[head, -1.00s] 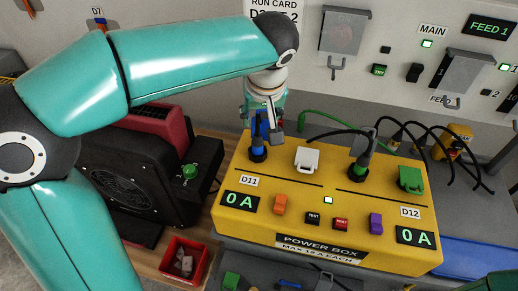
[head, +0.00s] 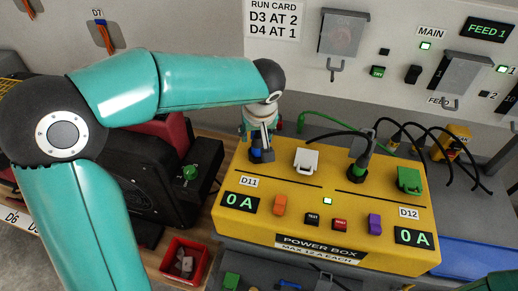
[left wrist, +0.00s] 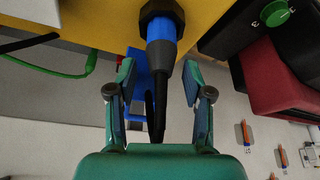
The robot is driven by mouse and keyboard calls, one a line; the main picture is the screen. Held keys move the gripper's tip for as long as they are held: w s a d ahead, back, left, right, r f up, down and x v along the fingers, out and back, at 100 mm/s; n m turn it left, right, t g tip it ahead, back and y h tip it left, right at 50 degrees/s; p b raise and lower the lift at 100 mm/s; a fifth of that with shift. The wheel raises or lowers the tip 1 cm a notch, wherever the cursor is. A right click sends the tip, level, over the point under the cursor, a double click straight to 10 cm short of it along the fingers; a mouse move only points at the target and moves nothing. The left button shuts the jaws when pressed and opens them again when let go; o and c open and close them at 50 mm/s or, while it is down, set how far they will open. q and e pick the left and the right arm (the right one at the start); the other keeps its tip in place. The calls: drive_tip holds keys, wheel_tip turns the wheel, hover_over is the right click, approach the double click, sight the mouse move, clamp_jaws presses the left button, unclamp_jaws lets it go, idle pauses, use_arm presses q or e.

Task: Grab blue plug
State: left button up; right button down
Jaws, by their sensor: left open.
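The blue plug (head: 256,156) stands in the black socket at the back left of the yellow power box, above the D11 label. In the left wrist view the plug (left wrist: 161,50) shows a blue body and a black tapered end with a cable. My left gripper (head: 262,138) is at the plug from above and partly hides it. In the left wrist view the open fingers (left wrist: 158,78) stand on either side of the plug, with a gap on each side. My right gripper is not in view.
The yellow power box (head: 325,235) also carries a white cover (head: 306,161), a green-ended plug (head: 359,168) with a black cable, and a green cover (head: 409,180). A black machine and a red bin (head: 184,262) are left of it. A grey panel stands behind.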

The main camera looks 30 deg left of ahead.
use_arm(q)
clamp_jaws()
drive_tip(key=shift+r, duration=0.1)
idle(0.3)
